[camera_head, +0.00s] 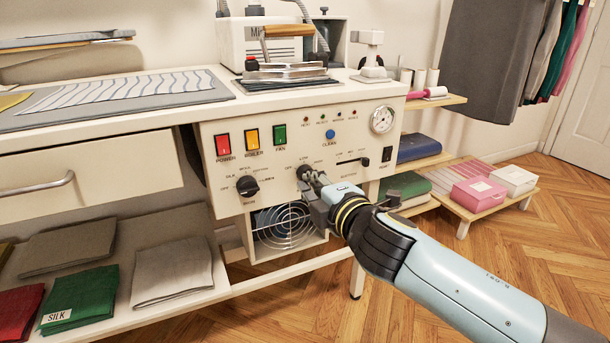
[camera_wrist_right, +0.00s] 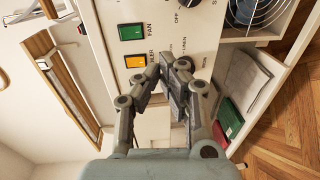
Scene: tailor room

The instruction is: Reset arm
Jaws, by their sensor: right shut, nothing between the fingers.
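My right arm comes in from the lower right in the head view. Its gripper (camera_head: 312,180) is shut and empty, in front of the cream control panel (camera_head: 352,126) of the ironing station. The fingertips overlap a black knob below the blue button; I cannot tell whether they touch it. In the right wrist view the gripper (camera_wrist_right: 168,72) has its fingers together, with the green FAN switch (camera_wrist_right: 131,32) and the yellow BOILER switch (camera_wrist_right: 135,61) beyond. My left gripper is not in view.
The panel also has a red switch (camera_head: 223,146), another black knob (camera_head: 247,186) and a gauge (camera_head: 383,119). A wire fan grille (camera_head: 284,227) lies below it. An iron (camera_head: 287,64) stands on top. Folded fabrics (camera_head: 80,299) fill the lower shelf. A low stand with boxes (camera_head: 478,194) is right.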

